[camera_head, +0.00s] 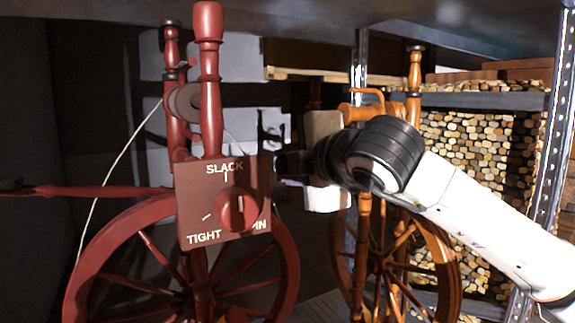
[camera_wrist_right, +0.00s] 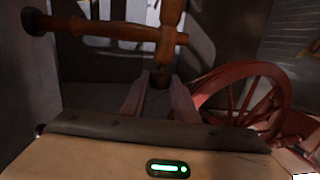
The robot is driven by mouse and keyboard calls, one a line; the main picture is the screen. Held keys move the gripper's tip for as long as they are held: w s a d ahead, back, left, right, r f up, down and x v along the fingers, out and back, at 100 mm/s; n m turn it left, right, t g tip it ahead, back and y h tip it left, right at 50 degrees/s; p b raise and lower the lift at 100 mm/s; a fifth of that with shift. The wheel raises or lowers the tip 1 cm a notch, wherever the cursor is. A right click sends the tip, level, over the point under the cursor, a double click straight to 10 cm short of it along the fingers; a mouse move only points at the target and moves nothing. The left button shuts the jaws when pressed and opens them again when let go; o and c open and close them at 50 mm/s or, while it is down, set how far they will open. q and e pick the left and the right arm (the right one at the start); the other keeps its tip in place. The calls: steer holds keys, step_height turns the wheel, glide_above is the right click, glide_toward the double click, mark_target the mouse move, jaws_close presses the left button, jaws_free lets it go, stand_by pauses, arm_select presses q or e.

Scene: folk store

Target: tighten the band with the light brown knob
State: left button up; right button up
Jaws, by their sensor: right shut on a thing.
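The light brown spinning wheel (camera_head: 446,262) stands at the right in the head view, partly behind my right arm. My right gripper (camera_head: 325,160) is in front of its upper part; its palm hides the fingertips there. My left gripper is not in view.
A dark red spinning wheel (camera_head: 95,240) stands at the left, close to my gripper. A shelf (camera_head: 490,100) over stacked logs is behind at right.

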steer(key=shift+d+f, duration=0.1)
steer(key=o, duration=1.1)
steer(key=shift+c, duration=0.2)
steer(key=p+v, duration=0.1)
steer(key=v, duration=0.9)
steer(key=shift+s, duration=0.1)
